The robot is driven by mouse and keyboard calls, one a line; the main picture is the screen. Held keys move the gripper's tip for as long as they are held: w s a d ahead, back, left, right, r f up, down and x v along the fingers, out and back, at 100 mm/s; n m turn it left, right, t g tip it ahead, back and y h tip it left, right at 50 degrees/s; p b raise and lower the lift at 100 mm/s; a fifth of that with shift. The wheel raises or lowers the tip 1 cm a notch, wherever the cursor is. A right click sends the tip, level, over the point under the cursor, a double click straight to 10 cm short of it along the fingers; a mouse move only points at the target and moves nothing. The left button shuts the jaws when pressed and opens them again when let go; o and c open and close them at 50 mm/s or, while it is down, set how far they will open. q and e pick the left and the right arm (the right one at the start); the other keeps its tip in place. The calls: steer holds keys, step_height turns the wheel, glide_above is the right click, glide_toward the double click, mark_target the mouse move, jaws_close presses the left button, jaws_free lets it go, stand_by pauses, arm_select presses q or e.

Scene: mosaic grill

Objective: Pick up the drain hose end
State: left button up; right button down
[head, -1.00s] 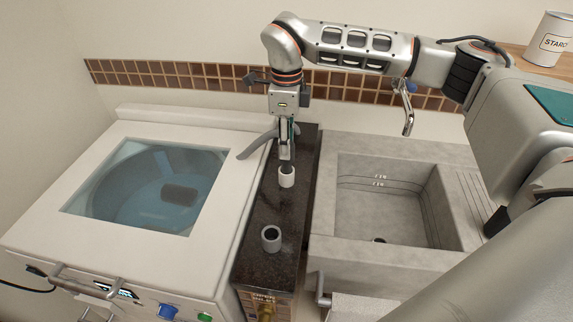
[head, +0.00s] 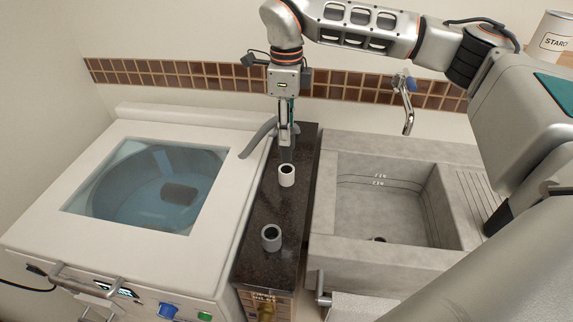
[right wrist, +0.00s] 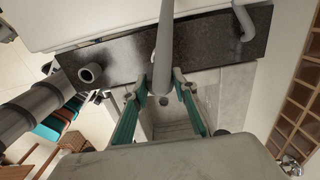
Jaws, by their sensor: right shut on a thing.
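In the head view, the gripper points down above a white-rimmed ring (head: 287,176), whose dark opening shows. The exact hose end is partly hidden by the fingers. My left gripper is not in view.
A second ring (head: 271,238) stands nearer on the dark ledge (head: 262,265). The washing machine (head: 60,235) with a clear lid is left; a stone sink (head: 330,250) with a tap (head: 408,115) is right. A tiled strip runs along the wall behind.

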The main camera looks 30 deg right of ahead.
stand_by(0.3)
steer(key=s+a+b, duration=0.5)
steer(key=s+a, duration=0.7)
steer(key=s, duration=0.4)
stand_by(2.3)
